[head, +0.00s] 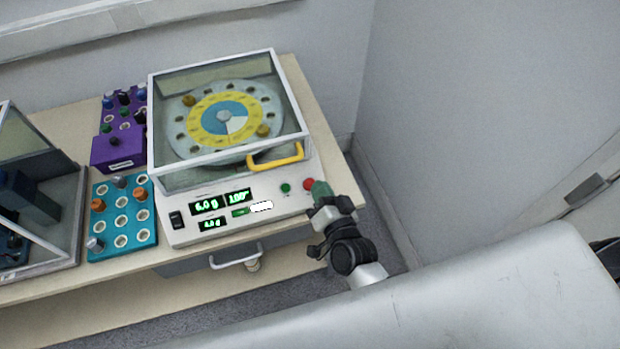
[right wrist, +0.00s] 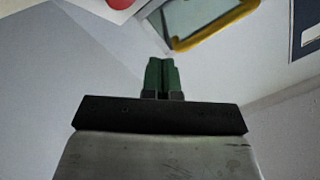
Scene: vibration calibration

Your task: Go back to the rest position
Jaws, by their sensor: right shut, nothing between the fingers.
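My right gripper (head: 319,190) is at the front right corner of the white calibration machine (head: 178,236), close to the red button (head: 308,184). Its green fingertips are shut with nothing between them, as the right wrist view also shows (right wrist: 160,72). I cannot tell from the head view whether the fingertips touch the machine. The red button shows partly at the top of the right wrist view (right wrist: 122,2). My left gripper is not in view.
The machine's clear lid with a yellow handle (head: 276,158) is down over a round dial plate (head: 223,116). A teal block (head: 107,247) and a purple block (head: 118,150) with knobs stand left of it. A drawer handle (head: 235,261) sticks out below. Walls stand behind and right.

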